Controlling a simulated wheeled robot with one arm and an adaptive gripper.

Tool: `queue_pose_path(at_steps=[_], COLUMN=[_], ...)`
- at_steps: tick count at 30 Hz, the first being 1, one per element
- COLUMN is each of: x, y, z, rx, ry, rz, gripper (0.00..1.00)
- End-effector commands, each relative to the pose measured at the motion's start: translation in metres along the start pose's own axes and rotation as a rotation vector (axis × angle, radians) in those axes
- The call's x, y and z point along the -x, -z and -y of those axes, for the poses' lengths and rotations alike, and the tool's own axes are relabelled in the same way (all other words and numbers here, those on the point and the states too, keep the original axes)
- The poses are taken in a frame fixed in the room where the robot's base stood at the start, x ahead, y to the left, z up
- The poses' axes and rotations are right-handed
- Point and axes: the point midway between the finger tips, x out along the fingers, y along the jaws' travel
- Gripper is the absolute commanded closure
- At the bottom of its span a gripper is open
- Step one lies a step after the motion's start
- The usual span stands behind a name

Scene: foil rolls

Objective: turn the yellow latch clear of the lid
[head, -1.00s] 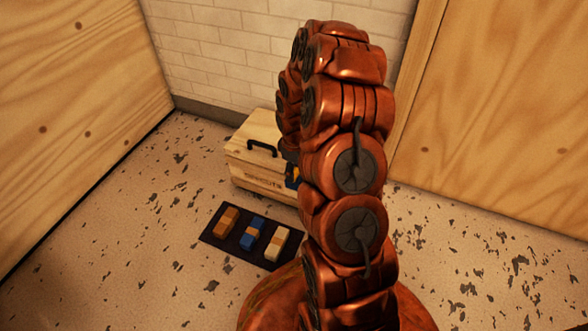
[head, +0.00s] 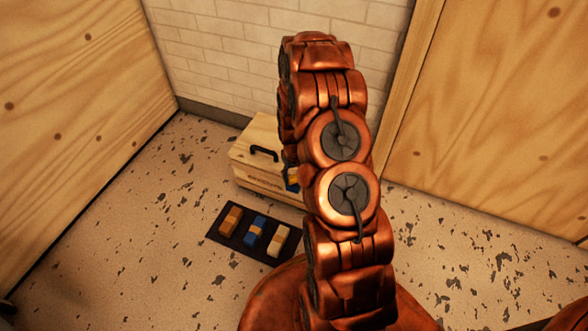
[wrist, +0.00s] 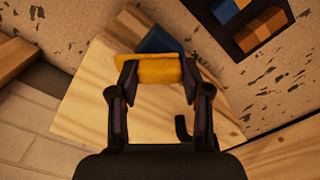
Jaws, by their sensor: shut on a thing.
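The wooden box (head: 262,155) stands on the floor near the brick wall, with a black handle (head: 263,153) on its lid. The yellow latch (wrist: 152,70) is between the fingertips of my gripper (wrist: 159,80) in the wrist view, and the gripper is shut on it. A blue piece (wrist: 158,42) shows just beyond the latch at the box's edge. I cannot tell how far the latch lies over the lid.
A dark mat (head: 238,246) in front of the box bears an orange-brown block (head: 231,220), a blue block (head: 254,230) and a cream block (head: 279,240). Wooden panels rise at left and right. The speckled floor is clear to the left.

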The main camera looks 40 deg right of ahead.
Motion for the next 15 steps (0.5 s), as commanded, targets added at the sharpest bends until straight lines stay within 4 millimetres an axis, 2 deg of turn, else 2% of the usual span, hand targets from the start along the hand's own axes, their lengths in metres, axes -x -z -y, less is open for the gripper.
queue_pose_path(at_steps=[1,15], x=[0.005,0.0036], y=[-0.0002,0.0002], z=[-0.0005,-0.0002], rx=[-0.044,-0.474], ry=[0.0,-0.001], rz=[0.001,-0.001], gripper=[0.87,0.87])
